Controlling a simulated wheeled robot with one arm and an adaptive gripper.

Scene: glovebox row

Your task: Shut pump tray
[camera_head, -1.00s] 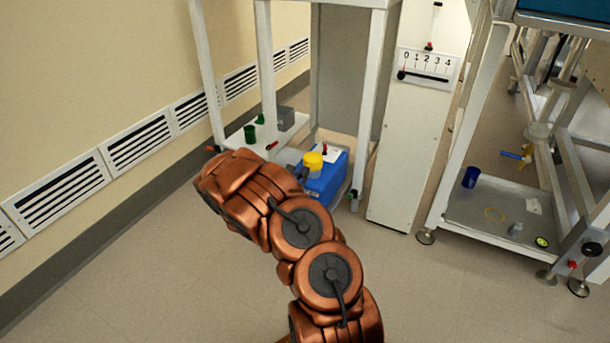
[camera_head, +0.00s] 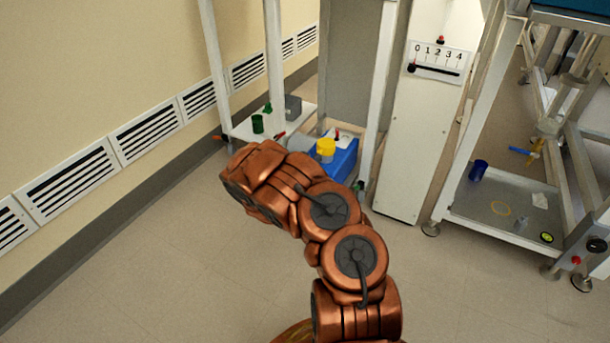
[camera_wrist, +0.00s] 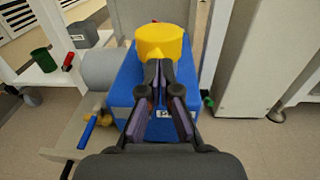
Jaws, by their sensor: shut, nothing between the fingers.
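The pump is a blue box (camera_wrist: 130,85) with a yellow cap (camera_wrist: 162,42) and a grey cylinder (camera_wrist: 100,70) at its left; a partly hidden label shows on its near face. It also shows in the head view as a blue box (camera_head: 344,160), low inside the white frame. A pale tray-like surface (camera_wrist: 60,135) shows left of and below the pump; how far out it stands I cannot tell. My gripper (camera_wrist: 160,68) is shut and empty, over the blue box, with its tips near the yellow cap in the picture. Contact is unclear. The arm hides the gripper in the head view.
A blue-handled valve (camera_wrist: 87,132) sticks out at the pump's near left. A white shelf (camera_head: 243,131) holds a green cup (camera_head: 257,124) and a grey box (camera_head: 292,106). A white panel (camera_head: 415,145) stands to the right. The floor in front is free.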

